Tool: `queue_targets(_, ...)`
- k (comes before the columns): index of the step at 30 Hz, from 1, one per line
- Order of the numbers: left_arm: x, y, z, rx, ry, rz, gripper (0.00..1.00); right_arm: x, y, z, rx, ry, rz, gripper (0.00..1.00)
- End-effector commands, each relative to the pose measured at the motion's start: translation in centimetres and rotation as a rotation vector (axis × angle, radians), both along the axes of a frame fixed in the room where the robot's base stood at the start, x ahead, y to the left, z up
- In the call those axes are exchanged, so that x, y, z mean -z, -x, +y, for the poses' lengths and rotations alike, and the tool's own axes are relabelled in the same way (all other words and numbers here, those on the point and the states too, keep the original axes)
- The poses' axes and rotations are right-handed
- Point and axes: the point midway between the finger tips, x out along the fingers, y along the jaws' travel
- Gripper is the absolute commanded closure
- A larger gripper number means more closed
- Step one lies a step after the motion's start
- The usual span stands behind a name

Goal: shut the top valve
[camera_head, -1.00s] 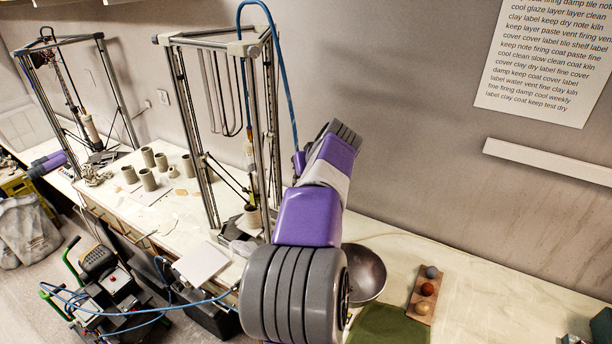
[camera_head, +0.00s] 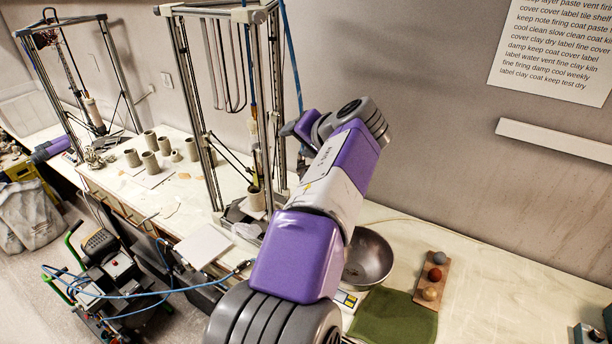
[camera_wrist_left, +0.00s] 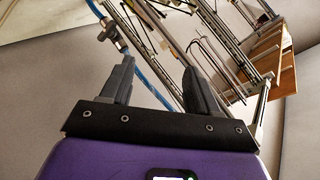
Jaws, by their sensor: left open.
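A small metal fitting (camera_wrist_left: 112,34), which looks like a valve, sits on a blue hose (camera_wrist_left: 148,78) in the left wrist view. It is just beyond the tip of the left-hand finger. My left gripper (camera_wrist_left: 158,68) is open and empty. The hose runs across the view behind the gap between its fingers. In the head view my left gripper (camera_head: 291,134) is beside the right posts of the tall frame, near the blue hose (camera_head: 290,55). My own arm hides part of the hose there, and I cannot make out the valve or its handle position. My right gripper is not in view.
The tall metal frame printer (camera_head: 183,110) stands close left of my gripper, with another frame (camera_head: 125,80) farther left. A metal bowl (camera_head: 370,258), a green cloth (camera_head: 390,318) and a wooden board with balls (camera_head: 432,285) lie on the bench to the right.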

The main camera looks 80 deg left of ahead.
Motion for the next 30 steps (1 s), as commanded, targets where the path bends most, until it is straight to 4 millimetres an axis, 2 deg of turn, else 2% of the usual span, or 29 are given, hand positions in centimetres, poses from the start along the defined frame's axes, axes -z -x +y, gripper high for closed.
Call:
queue_targets(1, 2.5, 0.5, 0.1, 0.085, 0.006, 0.176, 0.32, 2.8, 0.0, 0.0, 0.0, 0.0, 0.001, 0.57)
queue_targets(6, 5.7, 0.7, 0.3, 0.358, 0.058, 0.816, 0.32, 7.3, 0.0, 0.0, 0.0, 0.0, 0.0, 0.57)
queue_targets(12, 9.7, -1.0, -0.1, 0.6, 0.165, 1.536, 0.32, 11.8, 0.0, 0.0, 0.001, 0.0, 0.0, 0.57)
queue_targets(15, 11.2, -2.0, -0.4, 0.671, 0.212, 1.793, 0.32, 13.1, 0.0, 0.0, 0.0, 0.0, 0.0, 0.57)
queue_targets(18, 12.0, -2.7, -0.6, 0.709, 0.243, 1.957, 0.32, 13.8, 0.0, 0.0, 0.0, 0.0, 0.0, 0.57)
queue_targets(23, 12.3, -3.0, -0.1, 0.728, 0.262, 2.043, 0.32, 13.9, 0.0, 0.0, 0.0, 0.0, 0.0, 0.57)
queue_targets(30, 12.2, -2.4, 3.5, 0.727, 0.263, 2.04, 0.32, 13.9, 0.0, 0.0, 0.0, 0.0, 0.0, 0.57)
